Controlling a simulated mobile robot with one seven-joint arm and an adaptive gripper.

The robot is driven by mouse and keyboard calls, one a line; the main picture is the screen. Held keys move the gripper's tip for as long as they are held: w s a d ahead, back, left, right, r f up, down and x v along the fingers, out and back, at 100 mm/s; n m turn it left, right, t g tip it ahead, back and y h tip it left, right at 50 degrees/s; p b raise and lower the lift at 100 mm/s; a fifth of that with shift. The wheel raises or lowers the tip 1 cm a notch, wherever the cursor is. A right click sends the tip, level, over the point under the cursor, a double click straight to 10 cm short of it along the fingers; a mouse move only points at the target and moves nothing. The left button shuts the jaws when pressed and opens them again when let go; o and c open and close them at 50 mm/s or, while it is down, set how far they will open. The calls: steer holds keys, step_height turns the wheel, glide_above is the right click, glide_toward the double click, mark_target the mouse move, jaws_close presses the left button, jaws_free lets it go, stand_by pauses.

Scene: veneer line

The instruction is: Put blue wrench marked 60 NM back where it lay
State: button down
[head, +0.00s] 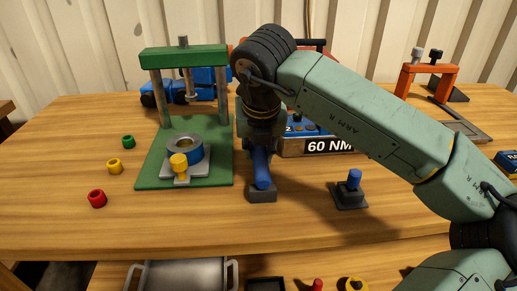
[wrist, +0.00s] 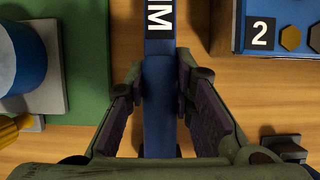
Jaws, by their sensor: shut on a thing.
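The blue wrench (wrist: 158,90) runs between the jaws of my gripper (wrist: 160,78) in the wrist view, with a black label showing the letter M in white near the top. My gripper is shut on it. In the head view my gripper (head: 261,142) points down over the table, and the wrench's blue handle (head: 262,173) shows just below it. The handle's near end is at a dark block (head: 262,194); I cannot tell whether it rests on it. A 60 NM label (head: 330,147) shows behind my arm. The rest of the wrench is hidden.
A green press (head: 215,172) stands just left of my gripper. A dark stand with a blue peg (head: 354,181) is to the right. A blue box marked 2 (wrist: 238,40) is close on the right. Red, yellow and green rings lie at the far left.

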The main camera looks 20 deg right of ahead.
steer(key=c, duration=1.3)
jaws_free()
steer(key=shift+r+p, duration=2.1)
steer(key=shift+r, duration=2.05)
